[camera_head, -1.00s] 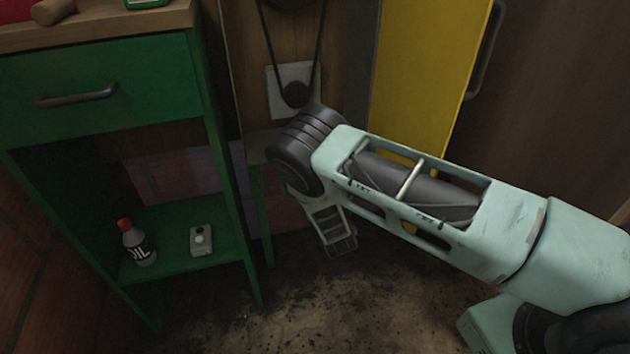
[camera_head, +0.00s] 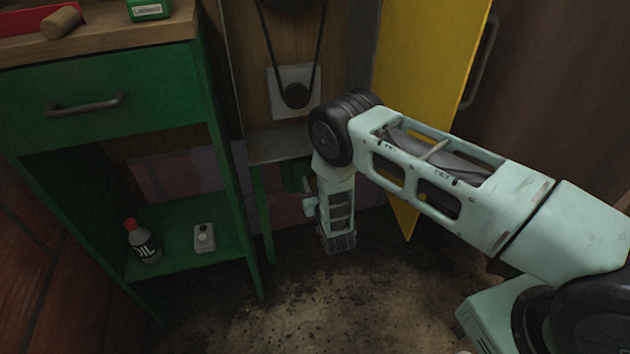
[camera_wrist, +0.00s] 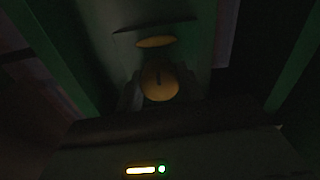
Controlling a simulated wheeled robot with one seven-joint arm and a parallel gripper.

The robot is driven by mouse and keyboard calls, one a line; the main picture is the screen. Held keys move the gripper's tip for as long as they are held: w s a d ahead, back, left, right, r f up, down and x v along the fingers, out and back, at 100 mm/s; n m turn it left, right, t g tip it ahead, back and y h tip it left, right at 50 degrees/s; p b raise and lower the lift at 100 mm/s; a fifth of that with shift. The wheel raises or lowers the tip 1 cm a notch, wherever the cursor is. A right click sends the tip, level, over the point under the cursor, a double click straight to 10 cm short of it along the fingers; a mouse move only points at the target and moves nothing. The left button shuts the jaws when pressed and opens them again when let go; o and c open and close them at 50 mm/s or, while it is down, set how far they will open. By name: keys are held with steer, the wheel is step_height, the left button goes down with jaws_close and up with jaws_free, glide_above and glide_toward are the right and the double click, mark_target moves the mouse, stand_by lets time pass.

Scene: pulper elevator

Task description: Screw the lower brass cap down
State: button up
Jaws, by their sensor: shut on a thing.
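In the dark wrist view, a round brass cap (camera_wrist: 159,80) with a dark slot-like line faces the camera. My gripper (camera_wrist: 159,92) has a finger at each side of it and is shut on it. A second brass piece (camera_wrist: 155,42), seen as a flat oval, lies just above it in the picture, on a grey-green surface (camera_wrist: 178,58). In the head view my forearm hangs down beside the low green frame, and neither the fingers nor the brass pieces can be made out.
A green cabinet (camera_head: 180,115) stands at the left, with an oil bottle (camera_head: 143,243) and a small grey box (camera_head: 204,238) on its lower shelf. A belt drive (camera_head: 296,94) is behind my arm. A yellow panel (camera_head: 430,60) stands at the back right. The floor in front is clear.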

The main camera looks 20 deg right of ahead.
steer(key=shift+m, duration=0.7)
steer(key=o, duration=1)
steer(key=shift+s+a+p, duration=0.15)
steer(key=shift+s+p, duration=2.15)
steer(key=shift+s, duration=6.45)
